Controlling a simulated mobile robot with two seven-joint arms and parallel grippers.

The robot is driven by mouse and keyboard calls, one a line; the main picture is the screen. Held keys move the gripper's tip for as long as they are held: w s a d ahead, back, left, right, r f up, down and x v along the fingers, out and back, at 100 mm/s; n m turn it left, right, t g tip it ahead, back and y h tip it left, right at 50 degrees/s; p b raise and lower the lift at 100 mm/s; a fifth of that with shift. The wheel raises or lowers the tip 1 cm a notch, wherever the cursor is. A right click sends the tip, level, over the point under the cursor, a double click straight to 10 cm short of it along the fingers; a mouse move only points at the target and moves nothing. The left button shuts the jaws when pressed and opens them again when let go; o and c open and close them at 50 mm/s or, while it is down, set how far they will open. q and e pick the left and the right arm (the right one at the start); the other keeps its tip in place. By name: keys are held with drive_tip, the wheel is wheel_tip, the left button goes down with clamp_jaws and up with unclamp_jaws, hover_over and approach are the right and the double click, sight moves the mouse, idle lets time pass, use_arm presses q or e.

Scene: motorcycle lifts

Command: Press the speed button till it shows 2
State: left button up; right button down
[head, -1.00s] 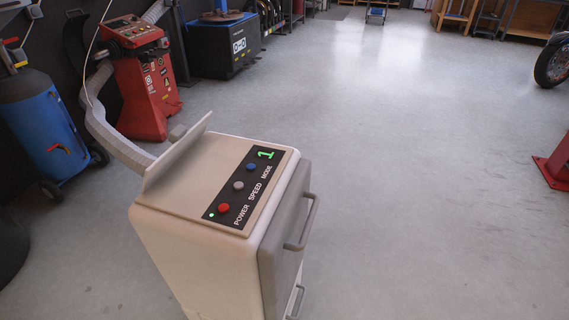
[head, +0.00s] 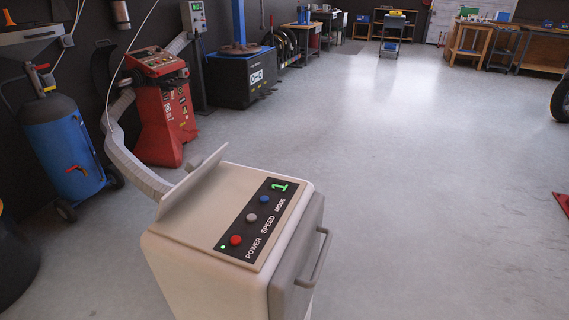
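A beige cabinet-like machine (head: 200,258) stands in front of me at the lower middle of the head view. Its top carries a black control panel (head: 235,229) with a red POWER button (head: 236,240), a grey SPEED button (head: 251,217) and a blue MODE button (head: 264,199). The green display (head: 280,187) at the panel's far end reads 1. A small green light (head: 223,247) glows beside the red button. Neither of my grippers is in view.
A grey hose (head: 135,170) runs from behind the machine's tilted flap (head: 190,190). A red machine (head: 163,105) and a blue gas cylinder (head: 62,150) stand at the left. A handle (head: 318,258) sticks out on the machine's right side.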

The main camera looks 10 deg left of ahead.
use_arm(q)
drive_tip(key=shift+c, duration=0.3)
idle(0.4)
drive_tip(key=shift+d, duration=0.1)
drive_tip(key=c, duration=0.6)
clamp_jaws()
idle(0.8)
